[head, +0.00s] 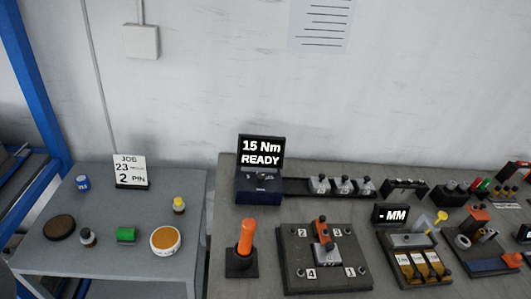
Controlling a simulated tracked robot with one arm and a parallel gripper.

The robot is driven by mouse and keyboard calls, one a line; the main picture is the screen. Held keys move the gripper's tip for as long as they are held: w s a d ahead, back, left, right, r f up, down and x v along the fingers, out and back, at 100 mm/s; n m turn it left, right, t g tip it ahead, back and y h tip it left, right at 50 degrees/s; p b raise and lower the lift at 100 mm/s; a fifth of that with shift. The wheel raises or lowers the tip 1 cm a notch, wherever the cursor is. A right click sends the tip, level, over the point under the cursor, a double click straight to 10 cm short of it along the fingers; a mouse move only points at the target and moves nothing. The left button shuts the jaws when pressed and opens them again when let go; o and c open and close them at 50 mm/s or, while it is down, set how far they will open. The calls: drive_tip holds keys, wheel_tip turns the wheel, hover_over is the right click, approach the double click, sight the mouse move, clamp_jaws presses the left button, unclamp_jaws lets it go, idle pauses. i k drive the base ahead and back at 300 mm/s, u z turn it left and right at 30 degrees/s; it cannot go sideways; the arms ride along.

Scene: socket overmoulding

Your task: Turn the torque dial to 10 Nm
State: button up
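The torque unit (259,190) is a dark blue box near the back left of the right-hand bench. Its black display (261,151) stands upright behind it and reads "15 Nm READY". A small dark dial (261,176) shows on the unit's top; its pointer setting is too small to read. My gripper is not in this view, so its opening and distance from the dial do not show.
An orange-handled tool (246,238) stands upright in front of the unit. A dark fixture plate (322,258) with numbered tags lies to its right. A rail with several metal sockets (342,185) adjoins the unit's right side. A side table (75,253) stands left.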

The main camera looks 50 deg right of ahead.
sight(261, 177)
drive_tip(key=z, duration=0.45)
drive_tip(key=i, duration=0.9)
drive_tip(key=z, duration=0.65)
drive_tip(key=k, duration=0.8)
drive_tip(key=z, duration=0.2)
drive_tip(key=i, duration=0.8)
drive_tip(key=u, duration=0.05)
